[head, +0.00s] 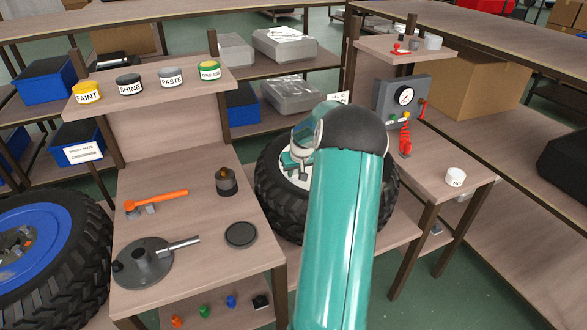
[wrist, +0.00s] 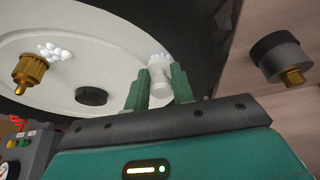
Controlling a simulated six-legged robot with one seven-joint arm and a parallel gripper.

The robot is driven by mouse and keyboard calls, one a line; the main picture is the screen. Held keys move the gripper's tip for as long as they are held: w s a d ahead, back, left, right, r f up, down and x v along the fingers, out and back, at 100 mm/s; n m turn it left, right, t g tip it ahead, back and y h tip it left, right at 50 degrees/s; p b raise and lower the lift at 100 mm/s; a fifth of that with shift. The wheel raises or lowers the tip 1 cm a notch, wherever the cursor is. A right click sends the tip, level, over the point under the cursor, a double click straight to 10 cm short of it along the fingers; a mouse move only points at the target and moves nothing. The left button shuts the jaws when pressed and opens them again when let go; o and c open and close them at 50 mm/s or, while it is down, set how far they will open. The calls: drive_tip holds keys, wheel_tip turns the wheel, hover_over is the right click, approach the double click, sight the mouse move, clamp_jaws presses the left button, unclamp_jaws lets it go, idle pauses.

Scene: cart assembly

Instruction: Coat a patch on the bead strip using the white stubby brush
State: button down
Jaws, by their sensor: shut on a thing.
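My gripper (wrist: 160,70) is shut on the white stubby brush (wrist: 160,86), which stands upright between the two green fingers in the wrist view. The brush tip points at the white wheel rim (wrist: 110,45). Small pale bits show at the tip; I cannot tell whether they are bristles or part of the bead strip, nor whether the tip touches. A cluster of white beads (wrist: 56,51) lies on the rim to the left. In the head view my gripper (head: 298,160) is over the white rim inside the black tyre (head: 268,200), and my teal arm hides much of the wheel.
A brass fitting (wrist: 30,70) and a black cap (wrist: 91,96) are on the rim near my gripper. A gauge box (head: 402,97) stands right of the tyre. Labelled pots, including paint (head: 86,93), line the left shelf. An orange-handled tool (head: 156,201) lies on the left bench.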

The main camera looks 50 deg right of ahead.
drive_tip(key=shift+a+f, duration=0.3)
drive_tip(key=shift+f, duration=0.05)
drive_tip(key=shift+w+d, duration=0.3)
drive_tip(key=shift+w, duration=0.25)
drive_tip(key=shift+w+d, duration=0.25)
drive_tip(key=shift+w, duration=0.3)
drive_tip(key=shift+w+d+r, duration=0.3)
drive_tip(key=shift+w+d, duration=0.25)
drive_tip(key=shift+w, duration=0.05)
drive_tip(key=shift+w+d, duration=0.5)
drive_tip(key=shift+w, duration=0.3)
drive_tip(key=shift+w+d, duration=0.45)
drive_tip(key=shift+w, duration=0.3)
wheel_tip(320, 180, up, 6)
